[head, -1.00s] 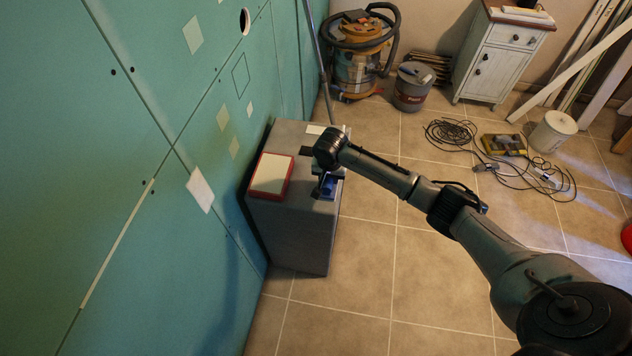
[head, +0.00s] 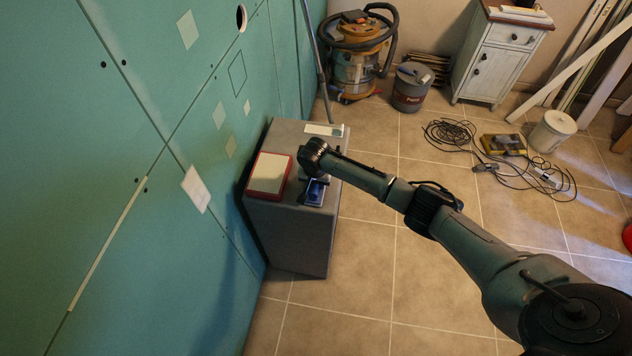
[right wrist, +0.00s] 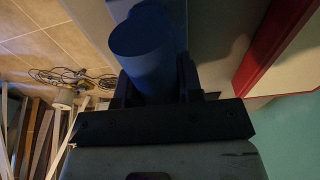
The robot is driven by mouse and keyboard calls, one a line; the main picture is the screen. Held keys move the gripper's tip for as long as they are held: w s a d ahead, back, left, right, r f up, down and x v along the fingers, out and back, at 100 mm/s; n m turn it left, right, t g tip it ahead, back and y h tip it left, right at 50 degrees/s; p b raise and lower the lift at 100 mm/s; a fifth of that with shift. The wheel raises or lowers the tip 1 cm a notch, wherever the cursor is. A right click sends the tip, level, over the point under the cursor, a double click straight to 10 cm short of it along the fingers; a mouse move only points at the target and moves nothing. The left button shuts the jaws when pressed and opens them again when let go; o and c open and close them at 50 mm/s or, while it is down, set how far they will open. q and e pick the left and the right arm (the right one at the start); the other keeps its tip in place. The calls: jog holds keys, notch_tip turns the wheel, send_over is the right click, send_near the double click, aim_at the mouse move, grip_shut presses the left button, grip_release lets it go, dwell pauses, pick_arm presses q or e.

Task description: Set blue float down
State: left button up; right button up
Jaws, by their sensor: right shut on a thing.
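The blue float (head: 317,193) is at the right front part of the grey block's top (head: 290,240) in the head view. My right gripper (head: 312,179) is above it, shut on its blue handle. In the right wrist view the rounded blue handle (right wrist: 142,40) sits between the two dark fingers (right wrist: 155,88). The float looks level and at or very close to the top; I cannot tell whether it touches. The wrist hides part of it. My left gripper is not in view.
A red-edged board with a pale face (head: 268,174) lies left of the float on the block. A white strip (head: 324,130) lies at the back. The green plasterboard wall (head: 120,150) is close on the left. Tiled floor is open to the right.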

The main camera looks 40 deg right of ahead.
jog(key=o, duration=0.8)
